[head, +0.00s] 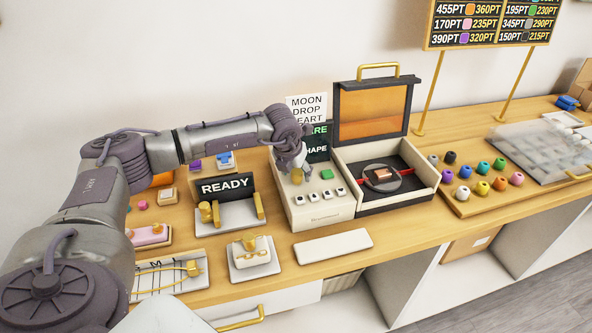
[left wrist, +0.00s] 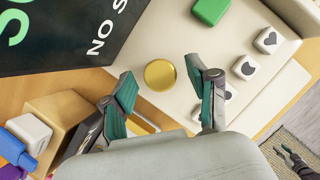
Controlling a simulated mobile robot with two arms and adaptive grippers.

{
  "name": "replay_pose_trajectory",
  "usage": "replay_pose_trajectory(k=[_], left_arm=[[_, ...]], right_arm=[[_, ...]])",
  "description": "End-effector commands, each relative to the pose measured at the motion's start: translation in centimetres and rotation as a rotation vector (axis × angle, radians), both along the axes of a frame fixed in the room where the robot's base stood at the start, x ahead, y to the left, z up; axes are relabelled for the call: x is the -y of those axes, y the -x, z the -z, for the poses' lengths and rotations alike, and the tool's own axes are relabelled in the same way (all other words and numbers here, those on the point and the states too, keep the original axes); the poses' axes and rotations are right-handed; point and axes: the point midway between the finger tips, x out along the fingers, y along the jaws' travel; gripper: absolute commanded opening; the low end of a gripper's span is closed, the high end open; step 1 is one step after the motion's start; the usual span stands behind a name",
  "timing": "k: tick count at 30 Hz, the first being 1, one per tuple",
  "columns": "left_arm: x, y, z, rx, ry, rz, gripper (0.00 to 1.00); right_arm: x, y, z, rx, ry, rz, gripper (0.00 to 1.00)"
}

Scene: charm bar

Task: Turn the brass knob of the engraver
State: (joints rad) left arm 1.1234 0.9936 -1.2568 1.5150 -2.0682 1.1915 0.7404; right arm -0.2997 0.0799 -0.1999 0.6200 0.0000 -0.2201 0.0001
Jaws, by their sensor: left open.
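The engraver (head: 327,212) is a cream box with a control panel on its left and an open lid (head: 372,112) with an amber window on its right. Its brass knob (head: 297,177) sits on the panel's upper left, partly under my left gripper (head: 297,160). In the left wrist view the round knob (left wrist: 160,75) shows between the two fingertips of the open gripper (left wrist: 160,83), with a gap on each side. I cannot tell the height of the fingertips above the knob. My right gripper is not in view.
A green button (head: 327,174) and several white keys (head: 325,195) lie close to the knob. A dark screen (head: 317,147) stands behind the panel. A READY sign (head: 226,187) stands left.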

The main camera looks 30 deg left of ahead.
Motion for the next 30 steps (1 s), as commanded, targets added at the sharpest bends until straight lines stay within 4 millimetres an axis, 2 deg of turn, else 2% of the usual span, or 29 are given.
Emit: replay_pose_trajectory(k=[2, 13, 16, 22, 30], left_arm=[[0.0, 0.0, 0.0, 0.0, 0.0, 0.0, 0.59], [0.0, 0.0, 0.0, 0.0, 0.0, 0.0, 0.0], [0.0, 0.0, 0.2, -0.001, 0.001, 0.012, 0.0], [-0.2, 0.0, 0.4, 0.0, 0.0, 0.144, 0.0], [-0.1, 0.0, -0.1, 0.001, 0.0, 0.212, 0.0]], right_arm=[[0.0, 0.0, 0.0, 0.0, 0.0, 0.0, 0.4], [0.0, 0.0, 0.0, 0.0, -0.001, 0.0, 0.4], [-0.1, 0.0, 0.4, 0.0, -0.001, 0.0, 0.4], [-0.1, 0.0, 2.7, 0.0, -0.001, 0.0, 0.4], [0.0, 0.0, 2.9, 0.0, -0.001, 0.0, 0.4]])
